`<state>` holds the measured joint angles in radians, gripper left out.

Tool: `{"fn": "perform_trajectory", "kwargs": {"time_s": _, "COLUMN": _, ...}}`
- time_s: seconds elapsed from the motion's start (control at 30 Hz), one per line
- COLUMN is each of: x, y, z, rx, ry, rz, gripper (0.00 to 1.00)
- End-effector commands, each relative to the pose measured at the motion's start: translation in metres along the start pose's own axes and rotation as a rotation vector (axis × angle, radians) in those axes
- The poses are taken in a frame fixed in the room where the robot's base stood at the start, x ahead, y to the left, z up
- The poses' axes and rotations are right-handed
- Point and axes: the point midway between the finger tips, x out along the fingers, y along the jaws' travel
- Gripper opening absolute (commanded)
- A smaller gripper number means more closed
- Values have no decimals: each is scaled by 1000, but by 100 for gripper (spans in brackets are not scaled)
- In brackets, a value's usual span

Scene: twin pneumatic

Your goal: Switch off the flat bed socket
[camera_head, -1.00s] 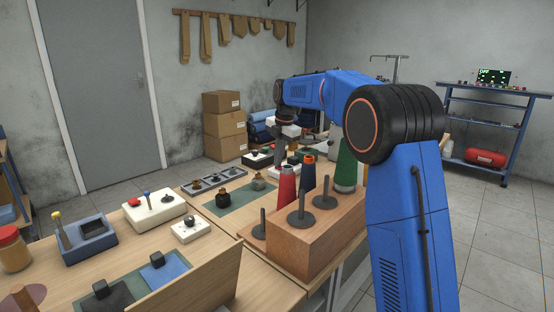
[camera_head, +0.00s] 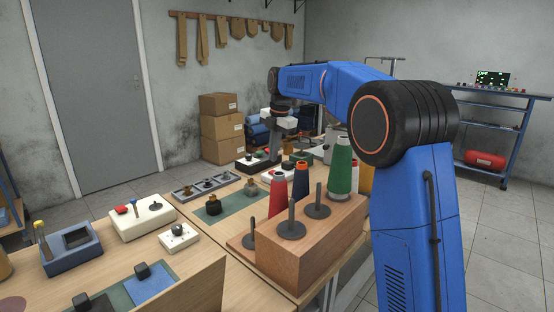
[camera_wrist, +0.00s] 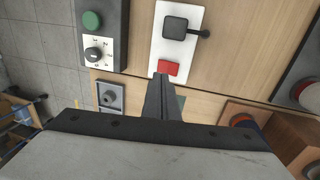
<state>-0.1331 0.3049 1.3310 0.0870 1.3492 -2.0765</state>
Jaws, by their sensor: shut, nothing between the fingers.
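My gripper (camera_wrist: 163,80) is shut and empty, pointing down. In the wrist view its fingertips appear just beside the red switch (camera_wrist: 167,69) on a white plate (camera_wrist: 161,47). I cannot tell whether they touch it. The plate also bears a dark square part (camera_wrist: 175,27) with a short black lever. No label is readable, so I cannot confirm that this is the flat bed socket, or whether the switch is on or off. In the head view my gripper (camera_head: 274,160) is over the far end of the bench, where small parts are partly hidden.
A black box (camera_wrist: 118,42) with a green button and dial stands left of the plate. A wooden stand (camera_head: 340,225) with spindles and tall thread cones (camera_head: 341,165) stands close to my arm. Near on the bench are a white box (camera_head: 150,228) and a blue-grey box (camera_head: 70,262).

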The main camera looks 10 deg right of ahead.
Motion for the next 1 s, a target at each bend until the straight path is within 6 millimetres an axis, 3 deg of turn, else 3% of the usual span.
{"fn": "perform_trajectory", "kwargs": {"time_s": 0.6, "x": -86, "y": 16, "z": 2, "rx": 0, "ry": -1, "rz": 2, "gripper": 0}}
{"fn": "perform_trajectory", "kwargs": {"time_s": 1.0, "x": -96, "y": 18, "z": 2, "rx": 1, "ry": 0, "rz": 0, "gripper": 0}}
